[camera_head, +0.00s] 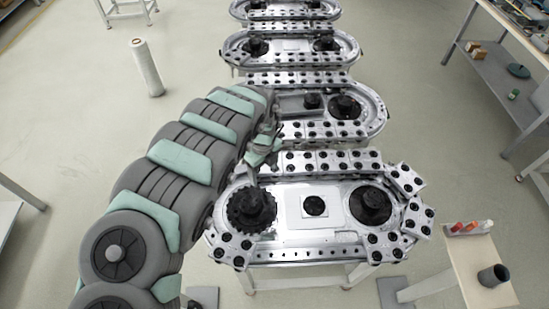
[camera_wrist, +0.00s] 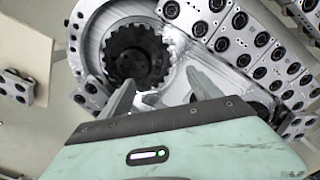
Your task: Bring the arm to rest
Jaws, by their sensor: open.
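My gripper (camera_head: 262,160) hangs over the left end of the nearest ring track (camera_head: 300,240), just above and behind its left black toothed wheel. My arm reaches up from the lower left in a curve to it. In the wrist view the two fingers of my gripper (camera_wrist: 160,95) stand apart with nothing between them. The black toothed wheel (camera_wrist: 137,53) lies just beyond the left finger. Whether the fingertips touch the track cannot be told.
More ring tracks (camera_head: 290,47) stand in a row behind. A side table at the lower right holds a dark cup (camera_head: 494,275) and a tray (camera_head: 468,229) with red-topped items. A white cylinder (camera_head: 146,68) stands on the floor at left. Shelving (camera_head: 500,75) is at upper right.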

